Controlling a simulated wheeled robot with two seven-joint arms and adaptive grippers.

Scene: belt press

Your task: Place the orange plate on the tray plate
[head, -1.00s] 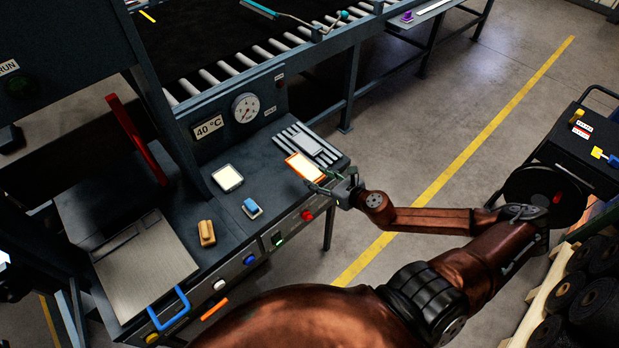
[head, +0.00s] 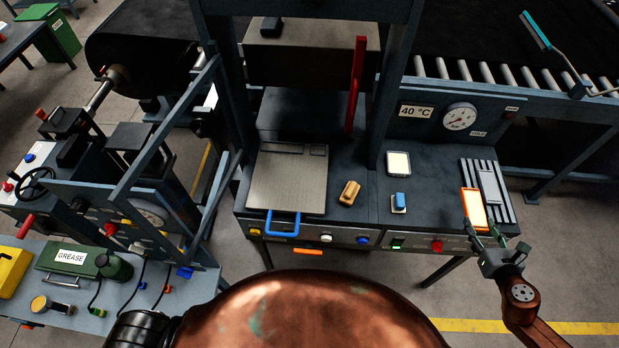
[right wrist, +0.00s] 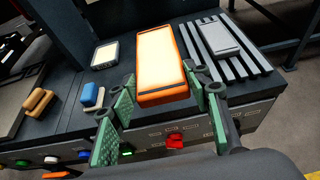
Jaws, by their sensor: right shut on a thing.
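The orange plate (head: 473,204) has a pale face and an orange rim. It is at the left side of the slatted rack on the bench. My right gripper (head: 484,233) is shut on its near end, and the plate also shows between the green finger pads in the right wrist view (right wrist: 160,65). I cannot tell whether the plate touches the rack or bench. The tray plate (head: 288,180) is a flat grey metal plate with a blue handle (head: 283,222), bare on top, at the bench's left under the press. My left gripper is out of view.
A grey plate (head: 489,186) lies on the slatted rack (head: 506,200). A white square pad (head: 398,163), a blue-topped block (head: 399,201) and a tan block (head: 349,193) lie between the orange plate and the tray plate. A red lever (head: 355,85) and press posts rise behind.

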